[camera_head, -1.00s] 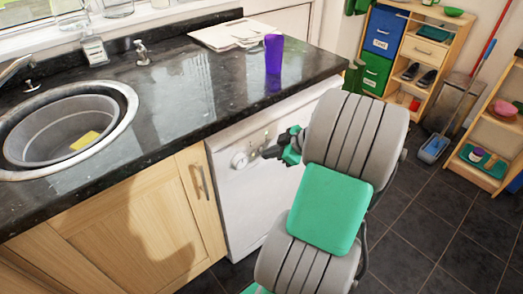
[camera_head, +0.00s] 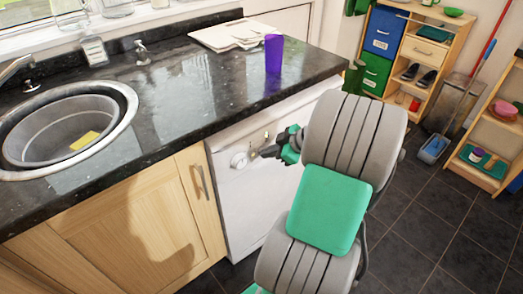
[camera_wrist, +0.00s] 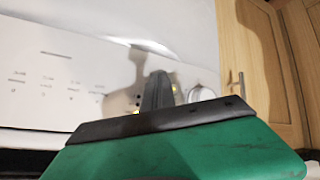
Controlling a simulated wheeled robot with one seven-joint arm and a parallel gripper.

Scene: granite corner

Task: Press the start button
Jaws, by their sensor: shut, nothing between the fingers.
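The white appliance (camera_head: 245,200) stands under the counter, with a round dial (camera_head: 239,160) at the top left of its front. In the wrist view its control panel (camera_wrist: 55,85) shows small printed labels, small yellowish lit spots and the dial (camera_wrist: 200,93). My gripper (camera_head: 256,154) is shut and empty, its tips just right of the dial in the head view. In the wrist view the closed fingers (camera_wrist: 158,88) point at the panel among the lit spots. They hide part of it, so I cannot tell which mark is the start button, or whether the tips touch.
The dark counter (camera_head: 180,100) overhangs the appliance and carries a purple cup (camera_head: 273,54) and papers (camera_head: 225,32). A wooden cabinet door (camera_head: 150,215) adjoins on the left. Shelves (camera_head: 405,50) and a dustpan (camera_head: 434,148) stand at the right; the tiled floor between is clear.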

